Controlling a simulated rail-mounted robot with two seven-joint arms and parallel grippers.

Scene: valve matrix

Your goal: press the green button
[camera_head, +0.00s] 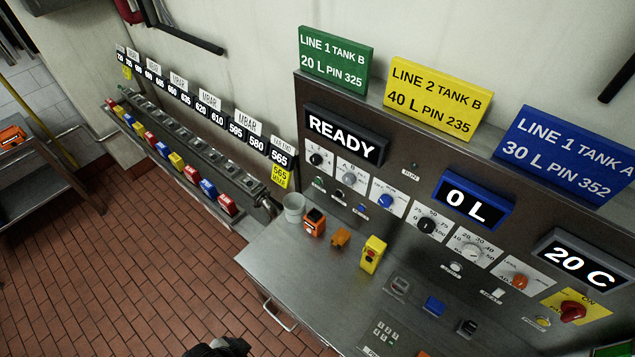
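A small green button (318,182) shows on the upright steel control panel, below the leftmost dial (318,158) and under the READY display (345,136). It is small, and its details are hard to make out. Another green piece (614,350) is cut off at the bottom right corner, so I cannot tell what it is. Neither of my grippers can be made out. A dark shape at the bottom edge, left of centre, may be part of one of my arms. Nothing is seen touching the panel.
On the steel desk (300,262) stand a grey cup (294,208), an orange device (315,223) and a yellow box with a red button (373,254). A red switch (573,311) sits at right. A valve rail (185,148) runs along the wall.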

